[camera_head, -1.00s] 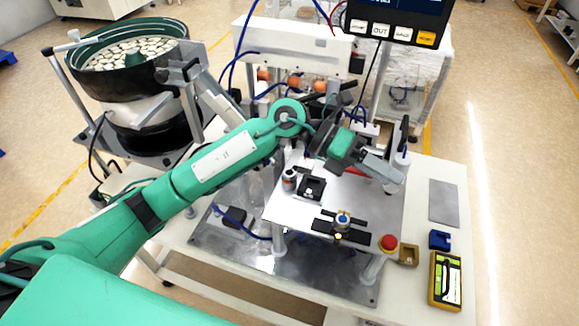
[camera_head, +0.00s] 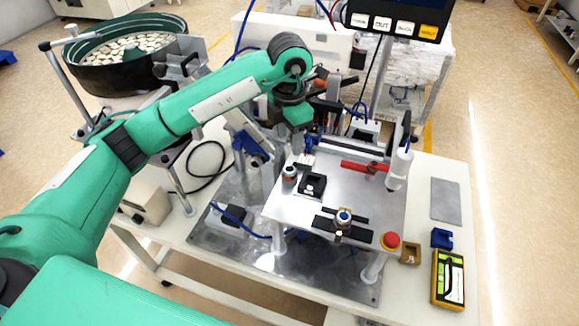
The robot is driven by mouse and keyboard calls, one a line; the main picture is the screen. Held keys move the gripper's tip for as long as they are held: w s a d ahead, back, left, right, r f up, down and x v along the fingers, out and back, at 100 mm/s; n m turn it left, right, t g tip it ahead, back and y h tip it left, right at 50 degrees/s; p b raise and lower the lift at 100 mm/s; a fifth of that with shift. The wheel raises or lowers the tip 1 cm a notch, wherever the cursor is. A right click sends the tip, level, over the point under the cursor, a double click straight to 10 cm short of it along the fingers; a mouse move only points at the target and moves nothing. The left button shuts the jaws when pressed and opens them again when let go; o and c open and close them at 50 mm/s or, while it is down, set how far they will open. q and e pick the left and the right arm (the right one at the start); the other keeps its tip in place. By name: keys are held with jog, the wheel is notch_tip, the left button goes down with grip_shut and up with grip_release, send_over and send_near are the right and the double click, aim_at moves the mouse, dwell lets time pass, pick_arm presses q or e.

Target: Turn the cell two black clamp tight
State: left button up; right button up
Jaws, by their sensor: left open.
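My left gripper (camera_head: 304,158) points down at the back left edge of the raised metal plate (camera_head: 300,212). It is open, and its fingers are small and partly lost against the machine parts behind. Several black parts could be the clamp, and I cannot tell which is cell two's. A black block (camera_head: 312,186) with a light centre sits on the plate just below my gripper. Black crossed bars (camera_head: 325,226) lie at the plate's front, around a round blue-and-white knob (camera_head: 344,216). An upright black piece (camera_head: 406,124) stands at the back right. My right gripper is not in view.
A red bar (camera_head: 362,167) lies at the plate's back. A white upright cylinder (camera_head: 399,168) stands at its right. A red button (camera_head: 391,240), a blue block (camera_head: 441,238) and a yellow meter (camera_head: 447,280) are at the front right. A bowl feeder (camera_head: 120,78) stands at the left.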

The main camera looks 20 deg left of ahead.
aim_at(290, 169)
pick_arm(q)
notch_tip(290, 169, down, 10)
jog(key=b, duration=0.3)
jog(key=shift+r, duration=0.25)
